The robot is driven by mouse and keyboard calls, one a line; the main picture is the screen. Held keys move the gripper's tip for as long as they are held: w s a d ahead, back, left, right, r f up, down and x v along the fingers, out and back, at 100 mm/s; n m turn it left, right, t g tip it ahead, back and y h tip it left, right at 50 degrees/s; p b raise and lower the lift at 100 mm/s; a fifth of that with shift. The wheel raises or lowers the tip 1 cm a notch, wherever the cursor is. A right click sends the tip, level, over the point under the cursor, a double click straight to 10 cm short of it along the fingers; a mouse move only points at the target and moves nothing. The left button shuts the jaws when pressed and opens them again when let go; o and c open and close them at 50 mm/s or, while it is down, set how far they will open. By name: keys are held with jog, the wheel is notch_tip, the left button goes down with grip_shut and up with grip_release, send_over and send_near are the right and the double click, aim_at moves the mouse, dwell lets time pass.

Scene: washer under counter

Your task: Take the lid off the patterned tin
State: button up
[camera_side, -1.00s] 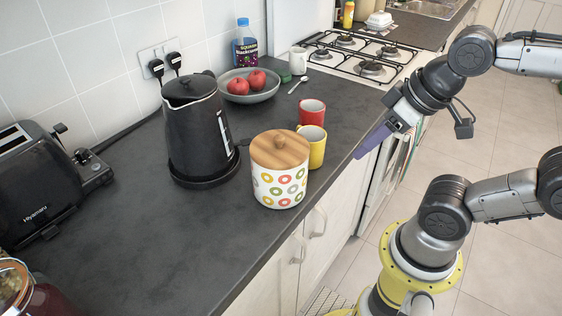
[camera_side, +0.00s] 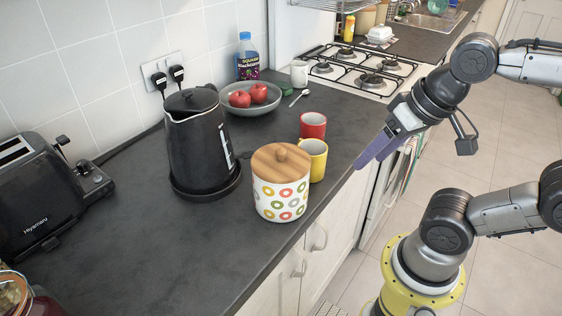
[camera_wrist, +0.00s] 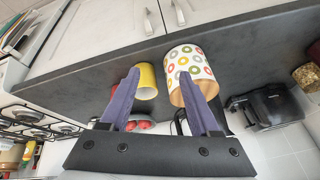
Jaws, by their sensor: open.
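The patterned tin (camera_side: 281,200) is white with coloured rings and stands upright near the counter's front edge. In the wrist view the tin (camera_wrist: 188,62) appears between and beyond the fingers, and the right finger covers part of the lid (camera_wrist: 181,97). My gripper (camera_side: 366,161) has purple fingers and is to the right of the tin in the side view, apart from it. It is open and empty, and both fingers show in the wrist view (camera_wrist: 158,100).
A yellow mug (camera_side: 314,160) stands close behind the tin, with a red mug (camera_side: 313,125) beyond it. A black kettle (camera_side: 200,145) is to the left. A bowl of red fruit (camera_side: 252,102), a spoon (camera_side: 299,97) and a hob (camera_side: 362,75) are farther back.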

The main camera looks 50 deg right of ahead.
jog(key=w+a+r+m+g+y, duration=0.1)
jog(key=w+a+r+m+g, duration=0.25)
jog(key=w+r+m, duration=1.2)
jog(key=m+g, duration=0.1)
jog(key=m, duration=0.2)
send_over(281, 150)
jog(key=f, duration=1.2)
jog(key=shift+s+d+f, duration=0.1)
jog(key=shift+s+d, duration=0.15)
jog(key=shift+s, duration=0.15)
jog(key=shift+w+a+f, duration=0.1)
jog(key=shift+w+f, duration=0.1)
jog(key=shift+f, duration=1.2)
jog(key=shift+w+a+f, duration=0.1)
jog(key=shift+w+f, duration=0.05)
jog(key=shift+f, duration=1.25)
grip_shut()
